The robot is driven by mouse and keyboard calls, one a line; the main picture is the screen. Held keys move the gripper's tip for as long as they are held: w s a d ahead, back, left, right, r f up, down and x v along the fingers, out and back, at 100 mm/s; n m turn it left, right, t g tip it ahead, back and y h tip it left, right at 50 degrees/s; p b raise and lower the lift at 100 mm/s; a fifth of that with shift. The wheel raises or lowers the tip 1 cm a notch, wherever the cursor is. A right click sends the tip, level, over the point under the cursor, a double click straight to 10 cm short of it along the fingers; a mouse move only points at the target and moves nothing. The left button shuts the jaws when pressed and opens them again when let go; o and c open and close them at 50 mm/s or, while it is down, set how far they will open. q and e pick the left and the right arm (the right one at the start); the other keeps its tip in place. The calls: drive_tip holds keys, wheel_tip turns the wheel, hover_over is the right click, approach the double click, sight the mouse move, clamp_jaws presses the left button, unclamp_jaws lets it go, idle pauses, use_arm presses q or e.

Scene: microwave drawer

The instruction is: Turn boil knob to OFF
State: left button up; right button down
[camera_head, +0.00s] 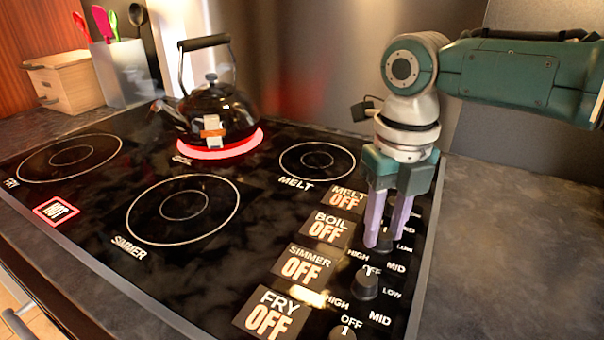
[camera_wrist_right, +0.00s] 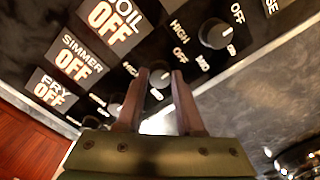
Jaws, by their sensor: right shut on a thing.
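My right gripper (camera_head: 384,243) points down over the control panel, its two purple fingers on either side of the black boil knob (camera_head: 385,242). It is shut on this knob, which also shows between the fingertips in the right wrist view (camera_wrist_right: 160,78). The fingers partly hide the knob and its labels. The boil display (camera_head: 328,228) reads OFF. The burner (camera_head: 215,153) under the black kettle (camera_head: 212,110) still glows red. My left gripper is not in view.
The simmer knob (camera_head: 365,284) and fry knob (camera_head: 343,332) sit nearer the front. The melt, simmer and fry displays (camera_head: 270,316) read OFF. A lit HOT sign (camera_head: 57,210) shows at the left. The counter to the right (camera_head: 510,240) is clear.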

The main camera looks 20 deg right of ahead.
sight(384, 233)
drive_tip(key=shift+r, duration=0.1)
drive_tip(key=c, duration=0.5)
unclamp_jaws()
drive_tip(key=shift+c, duration=0.2)
wheel_tip(384, 233, up, 10)
drive_tip(key=shift+p, duration=0.35)
